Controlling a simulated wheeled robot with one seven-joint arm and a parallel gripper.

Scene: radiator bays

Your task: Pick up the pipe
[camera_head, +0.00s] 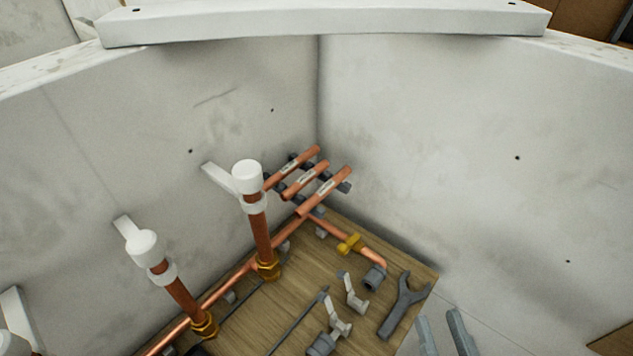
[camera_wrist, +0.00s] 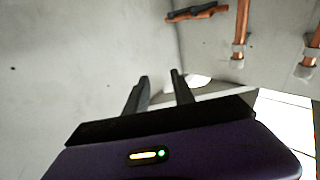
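Short copper pipes with white labels lie side by side on a dark rack in the corner; the one nearest the front (camera_head: 318,197) is clearest in the head view. The rack and a copper pipe also show at the top of the wrist view (camera_wrist: 200,12). The task does not say which pipe is meant. My gripper (camera_head: 443,328) is at the lower right of the head view, beyond the board's right edge and well apart from the pipes. Its two fingers also show in the wrist view (camera_wrist: 160,88), spread apart with nothing between them.
A wooden board (camera_head: 290,318) fills the corner, with a grey wrench (camera_head: 403,305) and clips (camera_head: 340,317) on it. Two upright copper pipes with white caps (camera_head: 246,176) rise from a copper line on the left. Grey walls (camera_head: 480,150) close in behind.

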